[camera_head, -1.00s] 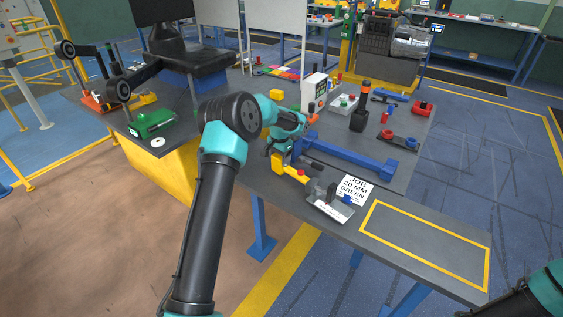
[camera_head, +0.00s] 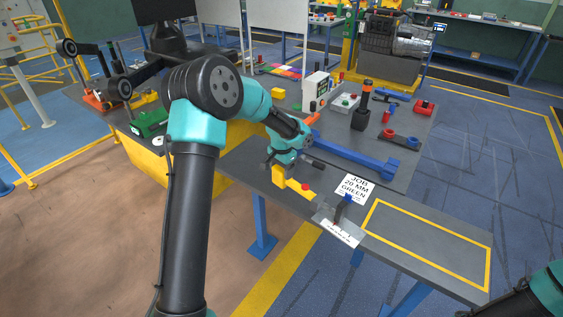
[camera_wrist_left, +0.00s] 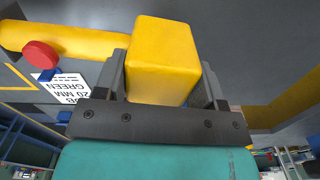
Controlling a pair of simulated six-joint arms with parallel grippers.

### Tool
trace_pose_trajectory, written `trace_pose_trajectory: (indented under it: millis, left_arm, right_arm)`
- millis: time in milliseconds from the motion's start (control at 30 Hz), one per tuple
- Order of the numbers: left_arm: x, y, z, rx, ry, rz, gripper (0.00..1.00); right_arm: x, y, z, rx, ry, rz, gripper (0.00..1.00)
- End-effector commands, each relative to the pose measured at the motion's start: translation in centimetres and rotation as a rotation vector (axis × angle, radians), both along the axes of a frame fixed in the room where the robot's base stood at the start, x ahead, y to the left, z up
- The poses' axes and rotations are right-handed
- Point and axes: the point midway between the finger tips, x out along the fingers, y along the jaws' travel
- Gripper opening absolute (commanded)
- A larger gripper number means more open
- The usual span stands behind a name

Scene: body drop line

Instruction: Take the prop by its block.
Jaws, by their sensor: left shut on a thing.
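The prop is a yellow block (camera_head: 278,175) with a yellow bar (camera_head: 294,186) running off to the right and a red cap (camera_head: 305,187) on it. My left gripper (camera_head: 280,164) is at the block, over the near part of the bench. In the left wrist view, the yellow block (camera_wrist_left: 162,62) sits between the two dark fingers, which are shut on its sides. There the bar (camera_wrist_left: 65,40) reaches left behind it, with the red cap (camera_wrist_left: 41,55). I cannot tell whether the prop is clear of the bench. My right gripper is out of view.
A grey tray (camera_head: 326,222) with a white label stands by the bench's front edge, close to the bar's end. A printed job card (camera_head: 355,187) lies behind it. A blue rail (camera_head: 350,156) is farther back. The yellow-outlined area (camera_head: 425,243) at right is clear.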

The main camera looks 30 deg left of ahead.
Motion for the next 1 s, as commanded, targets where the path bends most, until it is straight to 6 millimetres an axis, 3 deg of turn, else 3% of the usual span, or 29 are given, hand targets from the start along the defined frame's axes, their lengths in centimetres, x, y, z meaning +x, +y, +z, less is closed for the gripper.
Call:
trace_pose_trajectory:
  millis: [100, 333, 1000]
  left_arm:
    - [-1.6, -0.9, 0.3, 0.000, -0.001, 0.000, 0.00]
    - [-3.3, -2.0, 0.5, 0.000, -0.002, 0.001, 0.00]
    - [-3.6, -2.2, 0.5, 0.000, -0.002, 0.001, 0.00]
  right_arm:
    - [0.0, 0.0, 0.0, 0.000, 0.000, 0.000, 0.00]
    - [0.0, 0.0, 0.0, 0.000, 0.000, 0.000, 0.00]
    - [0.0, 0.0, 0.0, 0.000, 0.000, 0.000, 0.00]
